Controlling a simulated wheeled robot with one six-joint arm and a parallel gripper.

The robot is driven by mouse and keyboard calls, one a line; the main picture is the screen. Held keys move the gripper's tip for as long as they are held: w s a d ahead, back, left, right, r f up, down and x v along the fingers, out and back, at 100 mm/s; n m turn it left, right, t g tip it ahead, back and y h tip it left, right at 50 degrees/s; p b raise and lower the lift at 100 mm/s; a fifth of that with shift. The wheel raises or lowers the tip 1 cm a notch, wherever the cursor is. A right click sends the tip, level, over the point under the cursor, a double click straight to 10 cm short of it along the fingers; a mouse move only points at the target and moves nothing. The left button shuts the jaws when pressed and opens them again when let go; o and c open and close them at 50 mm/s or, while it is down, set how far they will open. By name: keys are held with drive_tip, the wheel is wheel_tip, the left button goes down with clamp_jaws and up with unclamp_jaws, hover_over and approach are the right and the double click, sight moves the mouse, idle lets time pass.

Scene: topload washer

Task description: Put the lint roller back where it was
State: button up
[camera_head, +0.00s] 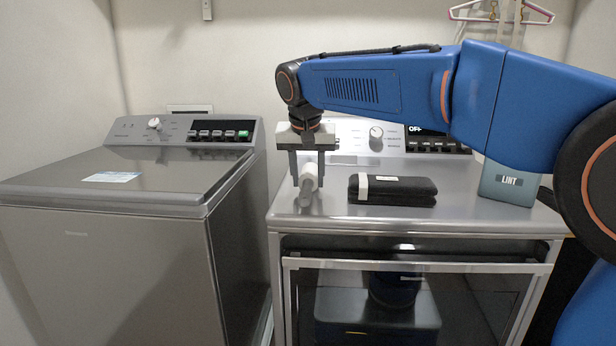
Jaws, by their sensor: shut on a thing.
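The lint roller (309,177) has a white roll and a grey handle that points toward the front. My gripper (307,182) points down over the left front part of the dryer top (330,217) and is shut on the lint roller, with a finger on each side. The roller is at or just above the dryer top; I cannot tell whether it touches. A grey-green bin labelled LINT (508,184) stands at the right end of the dryer top, partly behind my arm.
A black folded case with a pale band (392,190) lies on the dryer top just right of the roller. The dryer's control panel (375,135) rises behind. A topload washer (130,185) with a closed lid stands left, across a narrow gap. Hangers (500,12) hang at the upper right.

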drive_tip(key=o, duration=0.9)
drive_tip(key=v, duration=1.2)
drive_tip(key=shift+r, duration=0.1)
drive_tip(key=s+d+f, duration=0.4)
drive_tip(key=d, duration=0.3)
drive_tip(key=s+d+f, duration=0.3)
drive_tip(key=d, duration=0.4)
drive_tip(key=s+d+f, duration=0.4)
drive_tip(key=d, duration=0.3)
drive_tip(key=s+d+f, duration=0.4)
drive_tip(key=s+f, duration=0.2)
drive_tip(key=f, duration=0.1)
drive_tip(key=s+d+f, duration=0.4)
drive_tip(key=s+f, duration=0.2)
drive_tip(key=f, duration=0.1)
drive_tip(key=s+d+f, duration=0.4)
drive_tip(key=s+f, duration=0.3)
drive_tip(key=f, duration=0.1)
